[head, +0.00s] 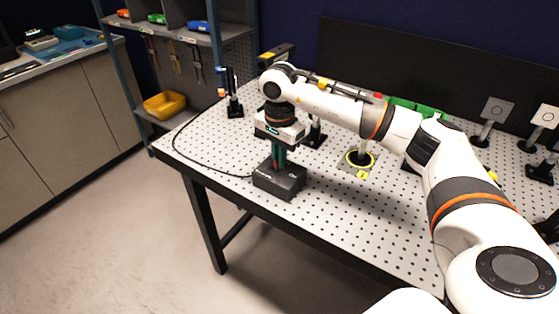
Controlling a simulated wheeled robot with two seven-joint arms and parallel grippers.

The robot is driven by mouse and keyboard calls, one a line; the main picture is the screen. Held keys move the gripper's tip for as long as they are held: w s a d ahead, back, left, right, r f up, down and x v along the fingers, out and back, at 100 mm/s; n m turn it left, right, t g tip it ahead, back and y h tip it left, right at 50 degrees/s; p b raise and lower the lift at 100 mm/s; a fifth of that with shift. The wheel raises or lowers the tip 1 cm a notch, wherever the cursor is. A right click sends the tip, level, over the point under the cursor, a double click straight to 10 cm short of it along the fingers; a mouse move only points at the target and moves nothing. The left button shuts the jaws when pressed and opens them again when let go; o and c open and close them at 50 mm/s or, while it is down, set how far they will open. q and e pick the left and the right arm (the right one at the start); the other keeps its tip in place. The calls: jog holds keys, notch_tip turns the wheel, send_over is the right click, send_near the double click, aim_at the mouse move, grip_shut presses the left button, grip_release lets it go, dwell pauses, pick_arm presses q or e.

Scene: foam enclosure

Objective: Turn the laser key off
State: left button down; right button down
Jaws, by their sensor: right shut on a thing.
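A black box (280,182), which looks like the laser's control unit, stands near the front left of the perforated table. A black cable runs from it to the left and back. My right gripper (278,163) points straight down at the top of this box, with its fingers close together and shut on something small. The laser key itself is hidden by the fingers, so I cannot tell which way it is turned. My left gripper is not in view.
The perforated table (345,215) has free room at its front. A yellow-ringed fixture (359,159) stands right of the box. Post-mounted optics (495,112) stand at the right. A shelf with a yellow bin (166,104) is at the left.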

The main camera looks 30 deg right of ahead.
jog(key=shift+n, duration=0.6)
jog(key=shift+r+b, duration=0.1)
jog(key=shift+b, duration=0.2)
jog(key=c, duration=1.5)
grip_release()
jog(key=shift+c, duration=0.2)
notch_tip(320, 180, up, 12)
jog(key=shift+b, duration=0.4)
